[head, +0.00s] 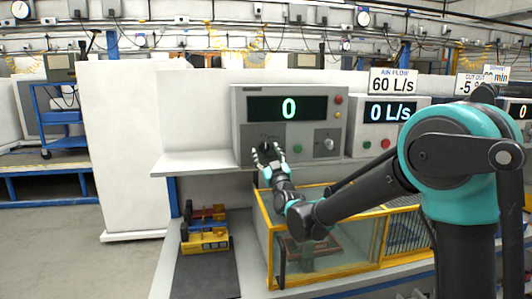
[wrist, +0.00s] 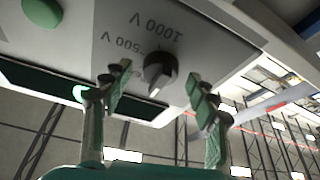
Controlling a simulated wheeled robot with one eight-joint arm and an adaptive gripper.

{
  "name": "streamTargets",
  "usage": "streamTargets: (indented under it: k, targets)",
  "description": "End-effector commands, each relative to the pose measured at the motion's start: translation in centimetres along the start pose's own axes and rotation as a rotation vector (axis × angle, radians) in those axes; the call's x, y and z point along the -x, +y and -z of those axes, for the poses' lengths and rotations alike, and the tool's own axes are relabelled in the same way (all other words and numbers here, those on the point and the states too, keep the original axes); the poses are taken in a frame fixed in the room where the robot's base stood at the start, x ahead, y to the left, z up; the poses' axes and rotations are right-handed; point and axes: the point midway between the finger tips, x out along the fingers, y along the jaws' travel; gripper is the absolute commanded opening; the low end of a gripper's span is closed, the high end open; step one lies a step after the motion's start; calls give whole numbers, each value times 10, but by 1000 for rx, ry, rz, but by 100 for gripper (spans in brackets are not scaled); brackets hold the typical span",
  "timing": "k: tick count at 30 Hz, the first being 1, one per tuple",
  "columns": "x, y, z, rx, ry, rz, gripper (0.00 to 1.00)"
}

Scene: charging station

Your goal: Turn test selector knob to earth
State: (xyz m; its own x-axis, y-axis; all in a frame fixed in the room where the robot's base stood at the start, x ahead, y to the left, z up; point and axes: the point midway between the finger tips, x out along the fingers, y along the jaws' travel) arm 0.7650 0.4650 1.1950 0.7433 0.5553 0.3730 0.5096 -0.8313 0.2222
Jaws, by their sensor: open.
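The tester box (head: 240,125) has a dark display with a green 0 and stands on a grey shelf. My gripper (head: 266,151) is in front of its lower left face and hides much of it. In the wrist view, which shows the panel upside down, the black selector knob (wrist: 158,70) has a white pointer line directed towards the picture's bottom. Labels 500 V and 1000 V stand around it; no earth label is readable. My gripper (wrist: 157,90) is open, with green-padded fingers on either side of the knob. I cannot tell whether they touch it.
A green button (wrist: 42,12) sits beside the knob label. A silver knob (head: 328,143) and a red button (head: 338,99) are on the box's right. A yellow-framed clear enclosure (head: 265,225) stands below my arm. A second display box (head: 440,100) is to the right.

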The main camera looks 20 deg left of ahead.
Motion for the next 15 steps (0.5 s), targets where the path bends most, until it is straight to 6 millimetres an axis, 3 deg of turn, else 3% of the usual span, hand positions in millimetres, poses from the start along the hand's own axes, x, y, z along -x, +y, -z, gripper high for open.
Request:
streamTargets:
  k: [10,15]
  targets:
    - [-5,0,0,0,0,0,59]
    - [-5,0,0,0,0,0,41]
